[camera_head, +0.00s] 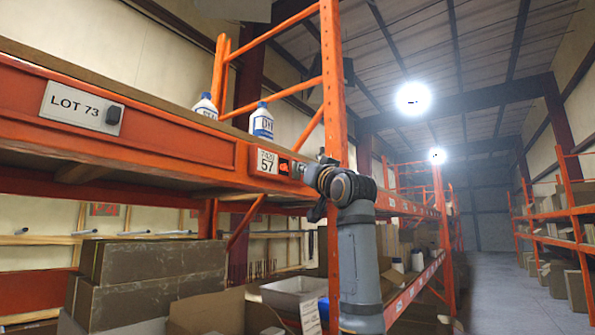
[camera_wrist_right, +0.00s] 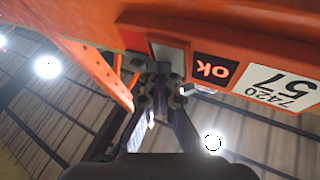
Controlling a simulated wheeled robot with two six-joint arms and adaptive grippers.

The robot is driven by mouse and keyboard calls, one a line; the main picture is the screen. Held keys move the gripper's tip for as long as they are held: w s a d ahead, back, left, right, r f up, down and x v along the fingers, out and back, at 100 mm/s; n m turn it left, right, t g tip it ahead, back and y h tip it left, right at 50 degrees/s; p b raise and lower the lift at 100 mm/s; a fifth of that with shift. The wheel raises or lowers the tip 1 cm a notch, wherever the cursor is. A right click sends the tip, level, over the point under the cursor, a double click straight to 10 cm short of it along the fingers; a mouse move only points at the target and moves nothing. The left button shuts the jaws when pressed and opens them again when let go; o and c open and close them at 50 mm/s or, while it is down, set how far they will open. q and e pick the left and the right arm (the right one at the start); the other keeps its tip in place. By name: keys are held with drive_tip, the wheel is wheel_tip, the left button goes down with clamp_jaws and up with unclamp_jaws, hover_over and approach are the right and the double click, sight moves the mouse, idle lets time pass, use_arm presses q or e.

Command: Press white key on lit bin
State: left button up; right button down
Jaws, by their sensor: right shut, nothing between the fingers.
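The bin label "7420 57" (camera_head: 267,161) sits on the orange shelf beam, with a small dark display (camera_head: 284,166) glowing orange beside it. In the right wrist view the display (camera_wrist_right: 214,69) reads "OK" next to the label (camera_wrist_right: 276,86). A pale grey-white square key (camera_wrist_right: 172,52) lies beside the display, partly behind my fingertips. My right gripper (camera_head: 301,171) is shut and empty, its tips at the key. The wrist view shows the closed fingers (camera_wrist_right: 160,78) in front of the key; I cannot tell whether they touch it. My left gripper is not in view.
A "LOT 73" plate (camera_head: 80,107) is on the beam at left. White bottles with blue caps (camera_head: 261,121) stand on the shelf above. An orange upright (camera_head: 333,80) rises just behind my wrist. Cardboard boxes (camera_head: 150,275) fill the lower shelf. The aisle (camera_head: 510,295) at right is clear.

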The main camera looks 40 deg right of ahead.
drive_tip(key=shift+s, duration=0.1)
drive_tip(key=shift+s+d+b, duration=0.25)
drive_tip(key=shift+s+b, duration=0.05)
drive_tip(key=shift+s, duration=0.3)
drive_tip(key=shift+s, duration=0.1)
drive_tip(key=s+b, duration=0.1)
drive_tip(key=s, duration=0.1)
drive_tip(key=s+d+b, duration=0.1)
drive_tip(key=s, duration=0.1)
drive_tip(key=shift+s+d, duration=0.15)
drive_tip(key=shift+s, duration=0.15)
